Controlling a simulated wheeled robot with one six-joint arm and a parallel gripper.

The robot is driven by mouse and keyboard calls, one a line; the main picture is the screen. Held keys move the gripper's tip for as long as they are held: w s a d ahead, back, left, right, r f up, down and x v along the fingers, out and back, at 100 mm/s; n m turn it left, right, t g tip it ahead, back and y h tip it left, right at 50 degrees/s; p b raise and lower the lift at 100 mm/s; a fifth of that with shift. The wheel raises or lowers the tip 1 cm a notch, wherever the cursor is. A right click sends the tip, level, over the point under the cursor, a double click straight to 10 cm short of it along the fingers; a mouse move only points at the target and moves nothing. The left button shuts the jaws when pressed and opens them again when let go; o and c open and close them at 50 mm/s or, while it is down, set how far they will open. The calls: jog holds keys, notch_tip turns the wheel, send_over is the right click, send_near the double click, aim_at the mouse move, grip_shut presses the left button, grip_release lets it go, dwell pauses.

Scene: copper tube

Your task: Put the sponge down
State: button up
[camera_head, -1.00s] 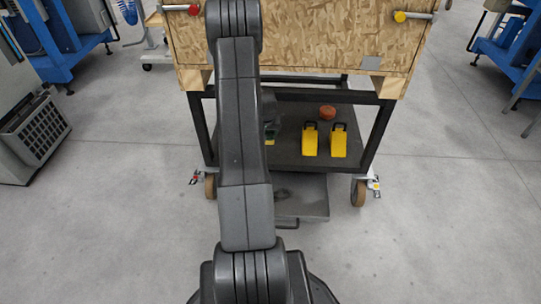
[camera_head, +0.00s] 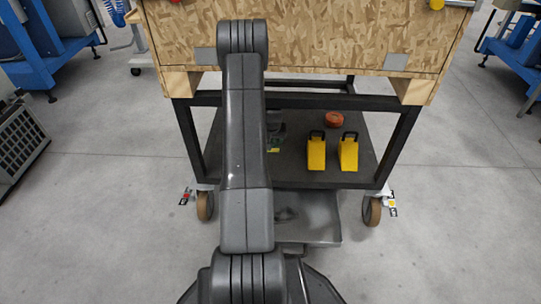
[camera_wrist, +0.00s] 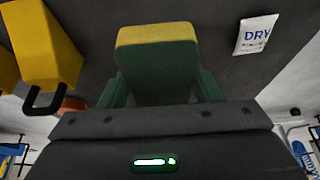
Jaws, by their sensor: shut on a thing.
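The sponge (camera_wrist: 158,72), green with a yellow end, is between the two fingers of my gripper (camera_wrist: 160,84) in the wrist view. My gripper is shut on it. In the head view my gripper (camera_head: 276,130) shows partly behind my arm, over the dark lower shelf of the cart (camera_head: 305,172). A small yellow-green bit of the sponge (camera_head: 274,150) shows just below it there. I cannot tell whether the sponge touches the shelf.
Two yellow wedge-like blocks with black handles (camera_head: 332,154) and an orange round item (camera_head: 335,119) are on the shelf, right of my gripper. A white label reading DRY (camera_wrist: 256,34) shows in the wrist view. The wooden cart top (camera_head: 310,45) overhangs the shelf.

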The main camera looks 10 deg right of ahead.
notch_tip(320, 180, down, 9)
jog(key=b, duration=0.3)
jog(key=shift+f+b, duration=0.2)
jog(key=shift+b, duration=0.1)
jog(key=shift+f, duration=0.2)
jog(key=o, duration=0.9)
jog(key=shift+s, duration=0.1)
jog(key=shift+r, duration=0.25)
jog(key=p+v, duration=0.3)
jog(key=v, duration=0.9)
jog(key=shift+a+p, duration=0.1)
jog(key=shift+p, duration=0.25)
